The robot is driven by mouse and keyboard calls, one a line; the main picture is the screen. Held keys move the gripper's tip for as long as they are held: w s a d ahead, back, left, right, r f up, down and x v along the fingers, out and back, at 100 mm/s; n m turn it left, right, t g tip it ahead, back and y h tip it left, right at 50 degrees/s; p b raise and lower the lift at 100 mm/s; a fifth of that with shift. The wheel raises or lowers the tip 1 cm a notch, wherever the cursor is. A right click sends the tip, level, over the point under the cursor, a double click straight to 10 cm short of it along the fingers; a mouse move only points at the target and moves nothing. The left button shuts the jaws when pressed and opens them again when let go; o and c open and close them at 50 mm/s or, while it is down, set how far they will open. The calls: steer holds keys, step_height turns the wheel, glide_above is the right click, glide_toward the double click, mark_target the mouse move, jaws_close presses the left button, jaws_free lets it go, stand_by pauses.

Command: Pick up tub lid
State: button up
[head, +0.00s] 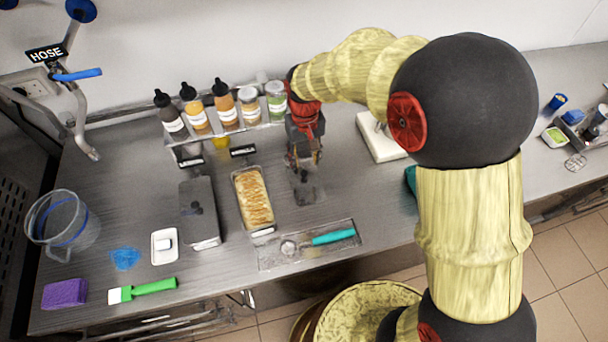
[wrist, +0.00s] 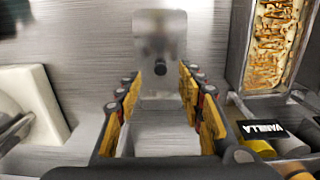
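A flat grey metal tub lid (head: 306,197) lies on the steel counter, right of the open tub (head: 236,190) of pale, brown-streaked ice cream. In the wrist view the lid (wrist: 175,24) is a rounded plate with a dark knob, straight ahead of the fingers. My gripper (head: 304,162) points down above the lid's back end in the head view and partly hides it. Whether any finger touches the lid cannot be told.
A lidded grey tub (head: 188,222) stands left of the open one. Several bottles and jars (head: 226,105) stand on a rack behind. A tray (head: 272,258) with a teal-handled scoop (head: 333,237) lies in front. A white block (head: 380,142) sits to the right.

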mark_target(304, 172)
steer(key=shift+w+a+r, duration=0.15)
steer(key=shift+w+r, duration=0.1)
steer(key=shift+w, duration=0.15)
steer(key=shift+s+f, duration=0.1)
steer(key=shift+f, duration=0.25)
step_height(304, 172, down, 7)
steer(key=shift+r+b, duration=0.1)
steer(key=shift+b, duration=0.9)
steer(key=shift+c, duration=0.9)
steer(key=c, duration=0.8)
jaws_close()
